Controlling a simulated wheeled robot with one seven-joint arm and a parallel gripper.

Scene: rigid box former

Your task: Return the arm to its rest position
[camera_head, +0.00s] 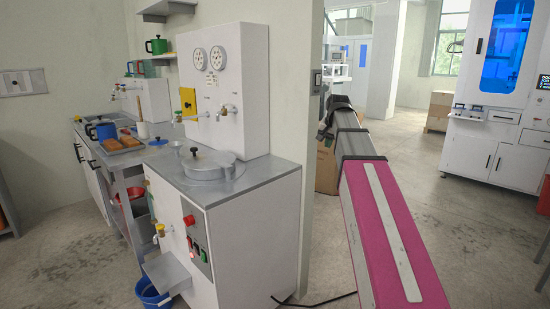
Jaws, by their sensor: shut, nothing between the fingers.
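My arm (385,225) reaches away from me on the right of the middle, with a pink near section and grey and dark sections beyond it. My gripper (323,131) is the small dark piece at its far end, seen partly behind the arm, beside the wall edge. It is shut and holds nothing. Its fingers are too small to make out singly. The arm stands in free air, apart from the white machine at its left.
A white machine (225,240) with a grey top and a round lidded pot (209,165) stands left of the arm. A wall end (300,90) rises behind it. A blue bucket (150,291) is on the floor. Open floor (470,230) lies to the right.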

